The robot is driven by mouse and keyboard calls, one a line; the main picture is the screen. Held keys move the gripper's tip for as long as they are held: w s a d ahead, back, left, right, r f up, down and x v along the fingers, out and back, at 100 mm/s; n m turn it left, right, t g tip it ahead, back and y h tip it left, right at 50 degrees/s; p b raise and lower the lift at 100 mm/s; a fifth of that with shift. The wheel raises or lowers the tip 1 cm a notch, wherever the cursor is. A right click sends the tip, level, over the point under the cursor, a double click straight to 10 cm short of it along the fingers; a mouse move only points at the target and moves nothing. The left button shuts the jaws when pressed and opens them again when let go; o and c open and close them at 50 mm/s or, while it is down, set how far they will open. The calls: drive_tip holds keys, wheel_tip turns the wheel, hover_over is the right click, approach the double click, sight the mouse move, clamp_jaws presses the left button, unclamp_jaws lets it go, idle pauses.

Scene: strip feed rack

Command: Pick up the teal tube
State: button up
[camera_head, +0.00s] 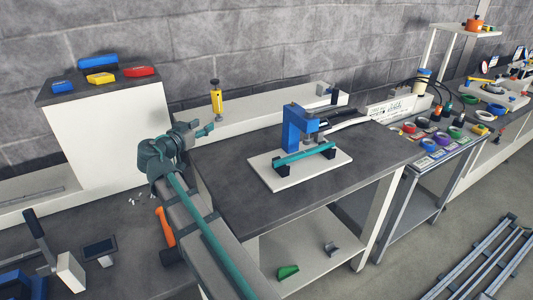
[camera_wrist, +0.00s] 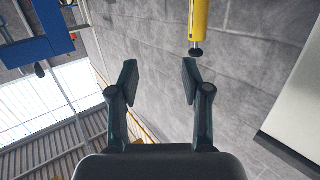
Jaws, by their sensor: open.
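The teal tube (camera_head: 305,154) lies level across two black supports on a white base plate (camera_head: 274,178). A blue upright frame (camera_head: 293,130) stands just behind it on the same plate. My gripper (camera_head: 208,130) is to the left of the tube and apart from it, by the back left corner of the dark table. In the wrist view my gripper (camera_wrist: 159,78) is open, with nothing between its two fingers. The wrist view does not show the teal tube. It shows grey wall and a bright window area.
A yellow cylinder (camera_head: 217,100) with a black tip stands behind my gripper; it also shows in the wrist view (camera_wrist: 199,20). The dark tabletop (camera_head: 350,190) is bare around the white plate. Colored rings (camera_head: 455,132) sit on a bench to the right.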

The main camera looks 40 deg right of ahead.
drive_tip(key=s+d+f+m+g, duration=0.4)
drive_tip(key=s+d+g, duration=0.25)
drive_tip(key=s, duration=0.55)
drive_tip(key=m+g+y+p, duration=0.2)
drive_tip(key=m+g, duration=0.1)
approach(289, 157)
drive_tip(key=d, duration=0.1)
drive_tip(key=d+f, duration=0.1)
drive_tip(key=shift+s+d+y+p, duration=0.3)
drive_tip(key=shift+p+x, duration=1.3)
drive_tip(key=shift+x, duration=1.8)
drive_tip(key=shift+r, duration=0.15)
clamp_jaws()
